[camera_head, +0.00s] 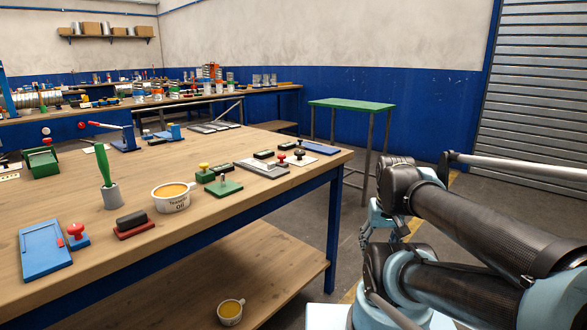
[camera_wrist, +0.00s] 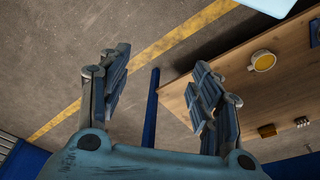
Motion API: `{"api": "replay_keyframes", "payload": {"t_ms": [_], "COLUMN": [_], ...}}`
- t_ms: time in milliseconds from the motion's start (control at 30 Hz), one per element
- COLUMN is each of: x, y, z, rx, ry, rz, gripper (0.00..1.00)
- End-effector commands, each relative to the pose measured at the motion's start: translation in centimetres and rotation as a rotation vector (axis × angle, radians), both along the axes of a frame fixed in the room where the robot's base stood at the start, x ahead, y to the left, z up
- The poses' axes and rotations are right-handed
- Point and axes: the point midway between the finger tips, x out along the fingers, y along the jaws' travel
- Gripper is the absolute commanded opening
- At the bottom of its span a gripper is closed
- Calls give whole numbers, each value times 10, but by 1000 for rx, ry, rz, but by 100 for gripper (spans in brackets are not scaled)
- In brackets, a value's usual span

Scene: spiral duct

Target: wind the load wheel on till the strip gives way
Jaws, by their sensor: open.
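I cannot pick out the load wheel or the strip for certain in either view.
The bench top holds a cup marked oil (camera_head: 171,197), a green-handled brush in a grey pot (camera_head: 111,194), a blue plate (camera_head: 45,250) and several stamps. A mug (camera_head: 231,312) sits on the lower shelf. A green-topped table (camera_head: 351,104) stands behind. Floor between is clear.

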Motion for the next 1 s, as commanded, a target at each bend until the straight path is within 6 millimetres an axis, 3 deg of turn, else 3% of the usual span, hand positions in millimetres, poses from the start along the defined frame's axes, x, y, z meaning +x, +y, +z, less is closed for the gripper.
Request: {"api": "replay_keyframes", "payload": {"t_ms": [400, 533, 667, 1000], "x": [1, 8, 29, 109], "y": [0, 2, 7, 32], "z": [1, 13, 44, 140], "rx": [0, -2, -9, -33], "ry": [0, 4, 13, 51], "rz": [1, 21, 77, 283], "gripper": [59, 59, 59, 59]}}
